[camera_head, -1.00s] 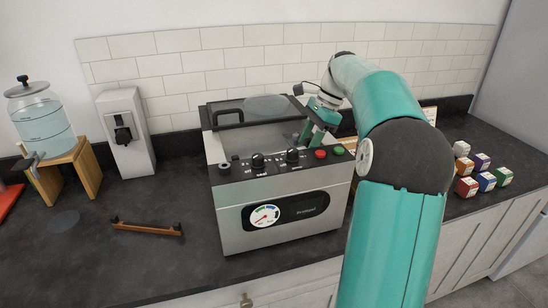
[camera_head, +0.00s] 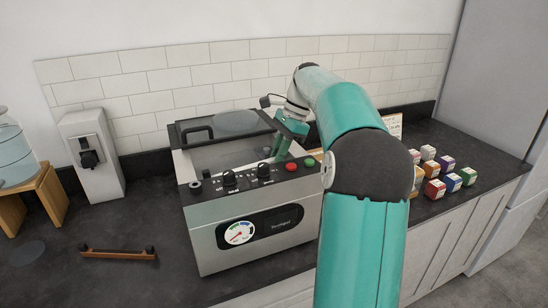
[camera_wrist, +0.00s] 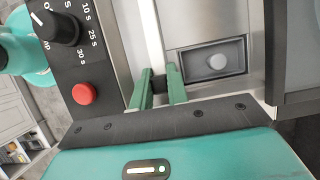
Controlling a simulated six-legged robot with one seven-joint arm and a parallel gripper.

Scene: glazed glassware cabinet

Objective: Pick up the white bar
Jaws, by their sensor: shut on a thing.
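The white bar (camera_wrist: 156,45) shows in the wrist view as a pale narrow strip running up from between my fingers. My gripper (camera_wrist: 160,78) is shut on it, one green finger on each side. In the head view my gripper (camera_head: 282,146) reaches into the right side of the steel vacuum sealer (camera_head: 258,236), behind its control panel. The bar cannot be made out there, as my arm and the panel crowd it. I cannot tell whether the bar is clear of the machine.
The sealer's dark-framed lid (camera_head: 228,123) stands raised at the back. Red (camera_head: 291,166) and green buttons lie close to my gripper. A brown handled bar (camera_head: 118,253) lies on the counter at left. Several small boxes (camera_head: 435,188) stand at right. A wall dispenser (camera_head: 92,157) stands at left.

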